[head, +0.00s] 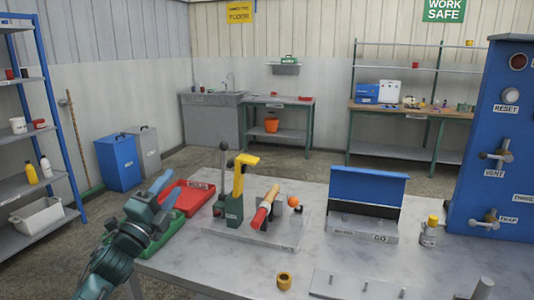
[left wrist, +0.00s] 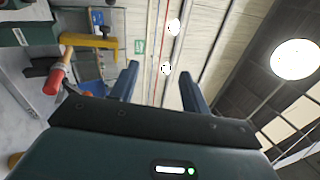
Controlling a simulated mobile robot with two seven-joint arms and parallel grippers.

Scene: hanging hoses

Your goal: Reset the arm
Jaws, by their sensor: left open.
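My left gripper (head: 165,190) is raised at the left of the head view, above the near left part of the work table (head: 230,275). Its two blue fingers are apart with nothing between them. They also show spread and empty in the left wrist view (left wrist: 160,82), set against the wall and ceiling. In the head view the gripper overlaps a red tray (head: 190,198) and a green tray (head: 165,240); I cannot tell the gap between them. My right gripper does not show.
A fixture with a yellow-topped lever (head: 238,178) and a red-handled tool (head: 264,212) stands right of my gripper. A blue-lidded unit (head: 365,188), a small yellow-capped bottle (head: 429,230) and a blue valve panel (head: 503,150) stand further right. The table's front middle is mostly bare.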

